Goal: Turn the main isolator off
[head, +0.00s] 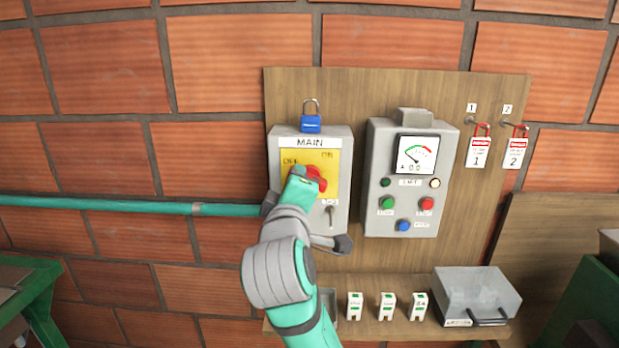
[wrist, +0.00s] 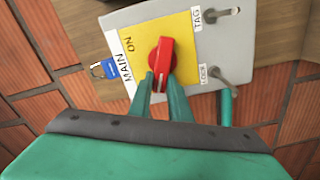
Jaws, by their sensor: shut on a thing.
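The main isolator (head: 281,215) is a grey box marked MAIN with a yellow plate, on a wooden wall board. ON is printed at the plate's upper right and OFF at its upper left. Its red rotary handle (head: 319,182) also shows in the wrist view (wrist: 162,55). The handle lies roughly sideways across the plate, its held end toward the left, OFF side. My gripper (head: 302,178) is shut on that end, with teal fingers either side of it in the wrist view (wrist: 162,88). My gripper hides part of the handle in the head view. In the wrist view OFF is hidden.
A blue padlock (head: 311,123) sits on top of the box. To the right is a meter panel (head: 412,215) with its needle low and several buttons. A small shelf (head: 390,330) with a clear-lidded box is below.

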